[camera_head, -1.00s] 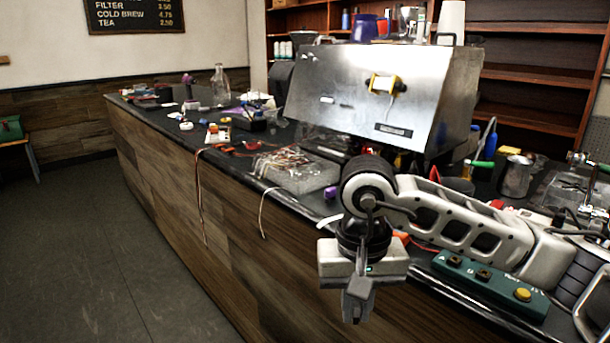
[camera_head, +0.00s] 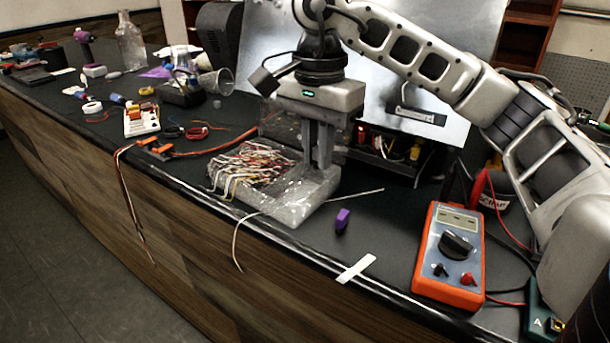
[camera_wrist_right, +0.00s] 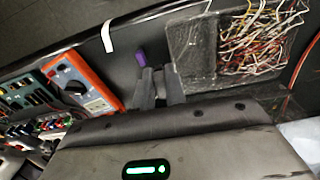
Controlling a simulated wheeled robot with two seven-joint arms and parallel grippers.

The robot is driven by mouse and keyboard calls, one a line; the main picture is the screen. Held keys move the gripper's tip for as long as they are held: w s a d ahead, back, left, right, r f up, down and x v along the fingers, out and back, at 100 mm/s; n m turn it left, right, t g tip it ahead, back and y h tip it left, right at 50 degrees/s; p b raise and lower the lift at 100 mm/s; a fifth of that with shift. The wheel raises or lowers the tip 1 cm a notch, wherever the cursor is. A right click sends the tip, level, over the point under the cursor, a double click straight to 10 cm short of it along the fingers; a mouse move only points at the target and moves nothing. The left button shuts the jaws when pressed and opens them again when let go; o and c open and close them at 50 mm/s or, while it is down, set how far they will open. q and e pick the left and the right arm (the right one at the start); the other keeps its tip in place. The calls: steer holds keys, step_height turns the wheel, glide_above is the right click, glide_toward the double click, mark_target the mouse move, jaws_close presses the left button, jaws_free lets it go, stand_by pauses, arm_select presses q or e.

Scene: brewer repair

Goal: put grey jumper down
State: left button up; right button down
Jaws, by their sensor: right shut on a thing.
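My right gripper (camera_head: 321,165) points down over the right part of a clear tray (camera_head: 290,212) that holds a tangle of coloured jumper wires (camera_head: 255,168). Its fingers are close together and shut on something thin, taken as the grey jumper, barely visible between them. A thin pale grey strand (camera_head: 358,194) shows just right of and below the fingertips; I cannot tell whether it is in the grip. In the wrist view the fingertips (camera_wrist_right: 158,85) are beside the tray (camera_wrist_right: 192,62), with the wires (camera_wrist_right: 262,35) beyond. My left gripper is not in view.
A purple piece (camera_head: 342,220) and a white strip (camera_head: 356,268) lie near the counter's front edge. An orange multimeter (camera_head: 450,257) stands to the right. A white wire (camera_head: 238,245) hangs over the edge.

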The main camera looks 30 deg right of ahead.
steer(key=p, duration=0.1)
glide_above(311, 190)
steer(key=s, duration=0.1)
steer(key=f, duration=0.6)
steer(key=shift+a, duration=0.3)
steer(key=shift+w+d+f, duration=0.15)
steer(key=shift+w+f, duration=0.2)
steer(key=shift+f, duration=0.2)
steer(key=shift+w+d+f, duration=0.1)
steer(key=shift+f, duration=0.9)
steer(key=shift+w+d+f, duration=0.1)
steer(key=shift+f, duration=0.9)
steer(key=c, duration=1.5)
jaws_free()
steer(key=shift+r+p, duration=0.1)
steer(key=shift+p, duration=0.2)
steer(key=shift+o, duration=0.2)
step_height(311, 190, up, 12)
steer(key=shift+r, duration=0.15)
steer(key=shift+a, duration=0.1)
